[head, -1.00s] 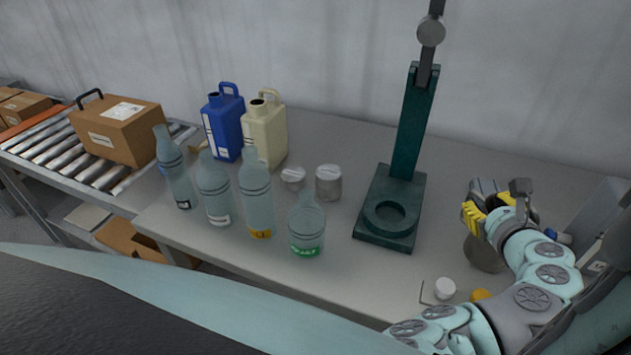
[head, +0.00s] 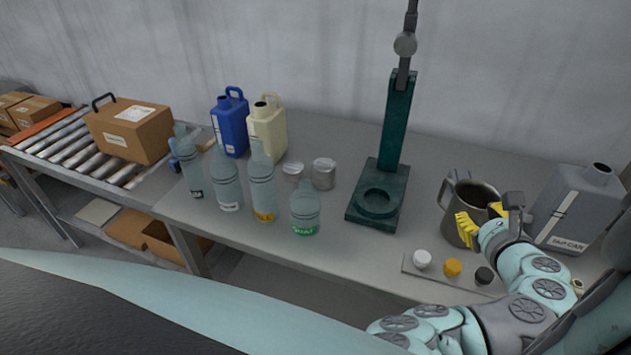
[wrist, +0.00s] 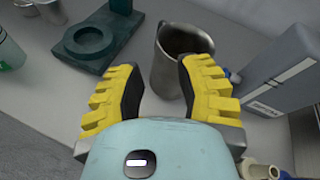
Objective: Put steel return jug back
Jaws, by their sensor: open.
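The steel jug (head: 460,208) stands upright on the grey bench, right of the green stand, with its handle at the left. My gripper (head: 482,224) is at the near right side of the jug and hides part of it. In the wrist view the jug (wrist: 172,75) shows ahead, beyond and partly between the yellow-padded fingers of my gripper (wrist: 160,95). The fingers are apart with nothing held between them. I cannot tell whether a finger touches the jug.
A green press-like stand (head: 378,198) is left of the jug. A grey can (head: 578,208) stands close on the right. A strip with white, yellow and dark caps (head: 452,267) lies in front. Bottles (head: 262,188) and jerrycans (head: 230,125) stand left. Bench behind the stand is clear.

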